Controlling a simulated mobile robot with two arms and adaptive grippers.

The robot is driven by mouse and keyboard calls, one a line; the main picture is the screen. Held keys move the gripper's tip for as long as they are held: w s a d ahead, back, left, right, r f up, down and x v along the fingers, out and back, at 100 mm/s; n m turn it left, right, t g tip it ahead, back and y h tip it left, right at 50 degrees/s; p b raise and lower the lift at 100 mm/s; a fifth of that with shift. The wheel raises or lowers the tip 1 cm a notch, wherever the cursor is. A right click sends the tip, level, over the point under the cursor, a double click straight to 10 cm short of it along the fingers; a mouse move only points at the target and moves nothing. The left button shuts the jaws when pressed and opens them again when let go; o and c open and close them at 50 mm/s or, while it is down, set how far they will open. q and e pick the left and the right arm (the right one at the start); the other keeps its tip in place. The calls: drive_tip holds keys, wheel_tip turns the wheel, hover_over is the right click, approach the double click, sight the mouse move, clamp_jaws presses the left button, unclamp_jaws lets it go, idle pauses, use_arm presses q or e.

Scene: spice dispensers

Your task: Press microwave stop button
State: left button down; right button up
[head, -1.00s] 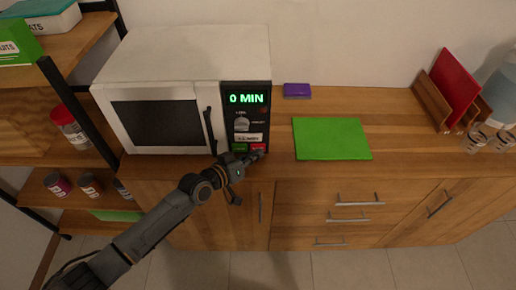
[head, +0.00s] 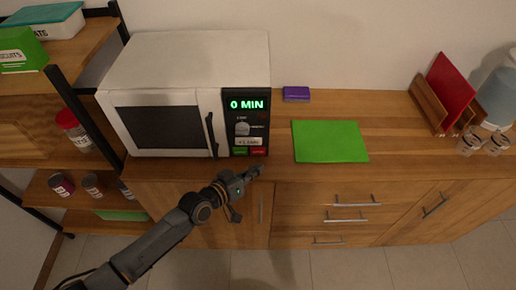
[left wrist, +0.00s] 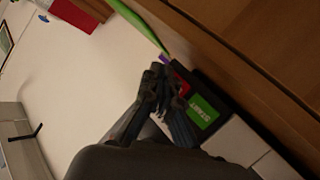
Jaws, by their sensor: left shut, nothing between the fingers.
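The white microwave (head: 185,60) stands on the wooden counter with its door shut. Its display (head: 247,105) reads "0 MIN" in green. The red stop button (head: 258,152) sits at the bottom right of the control panel, right of the green button (head: 240,152). My left gripper (head: 256,170) is shut and empty, just below and in front of the red button, with a small gap in the head view. In the left wrist view the fingertips (left wrist: 160,75) partly cover the red button (left wrist: 183,87), with the green button (left wrist: 202,111) beside it. My right gripper is not in view.
A green cutting board (head: 330,142) lies on the counter right of the microwave, with a purple item (head: 296,94) behind it. A red board in a wooden rack (head: 450,90) and glasses (head: 482,144) stand at the right. Shelves with jars (head: 72,128) stand at the left.

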use_arm(q)
drive_tip(key=shift+s+p, duration=0.35)
drive_tip(key=shift+s, duration=0.65)
